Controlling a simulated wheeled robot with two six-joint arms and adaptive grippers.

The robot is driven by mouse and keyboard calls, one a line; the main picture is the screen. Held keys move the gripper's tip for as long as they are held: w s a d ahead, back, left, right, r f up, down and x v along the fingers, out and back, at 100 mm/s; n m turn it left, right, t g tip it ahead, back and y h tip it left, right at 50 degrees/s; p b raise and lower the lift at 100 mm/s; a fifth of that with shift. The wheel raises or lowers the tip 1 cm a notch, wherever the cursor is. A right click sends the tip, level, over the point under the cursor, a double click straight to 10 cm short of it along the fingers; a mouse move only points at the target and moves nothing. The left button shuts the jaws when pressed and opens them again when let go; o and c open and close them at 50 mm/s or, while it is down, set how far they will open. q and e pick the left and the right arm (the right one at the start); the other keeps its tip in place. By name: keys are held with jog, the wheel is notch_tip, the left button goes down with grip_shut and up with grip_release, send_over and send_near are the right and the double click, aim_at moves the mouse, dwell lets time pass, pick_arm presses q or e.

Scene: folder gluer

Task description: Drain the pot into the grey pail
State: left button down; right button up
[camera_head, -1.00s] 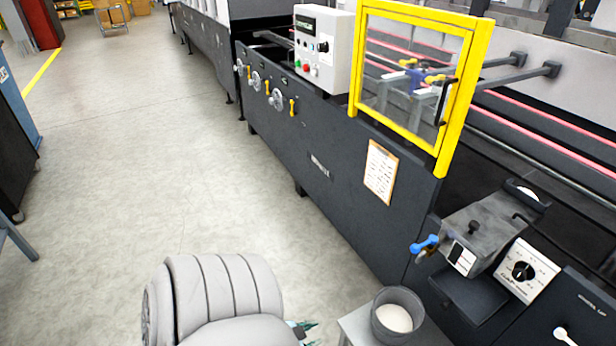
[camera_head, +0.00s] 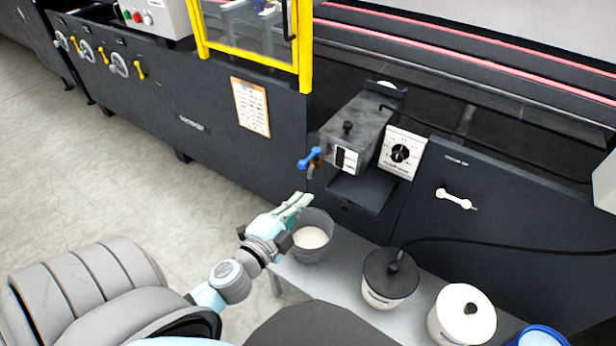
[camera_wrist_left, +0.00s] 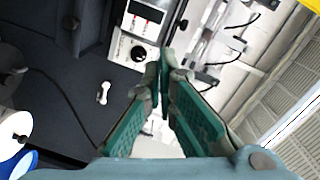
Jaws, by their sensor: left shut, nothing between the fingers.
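The pot (camera_head: 358,125) is a grey metal box with a black knob on its lid, mounted on the dark machine side. A blue-handled tap (camera_head: 310,158) sticks out at its left front. The grey pail (camera_head: 313,250), with a pale content inside, stands on a light bench below and left of the pot. My left gripper (camera_head: 299,201) is just above the pail's back-left rim in the picture and below the tap, apart from the tap. Its green fingers (camera_wrist_left: 166,70) are shut and empty in the left wrist view. My right gripper is out of view.
A dark tray (camera_head: 360,192) juts out under the pot. A dial plate (camera_head: 401,152) is beside it. A black-lidded pot (camera_head: 390,278) with a cable, a white-lidded tub (camera_head: 462,315) and a blue-rimmed container (camera_head: 540,337) stand along the bench (camera_head: 345,262). Open floor lies left.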

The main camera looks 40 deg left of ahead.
aim_at(309, 158)
pick_arm(q)
jog(key=w+a+f, duration=0.2)
jog(key=w+a, duration=0.3)
jog(key=w, duration=0.5)
jog(key=shift+w+f, duration=0.15)
jog(key=shift+f, duration=0.2)
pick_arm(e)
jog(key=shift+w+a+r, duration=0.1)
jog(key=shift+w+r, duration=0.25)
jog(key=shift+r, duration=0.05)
pick_arm(q)
jog(key=shift+p, duration=0.4)
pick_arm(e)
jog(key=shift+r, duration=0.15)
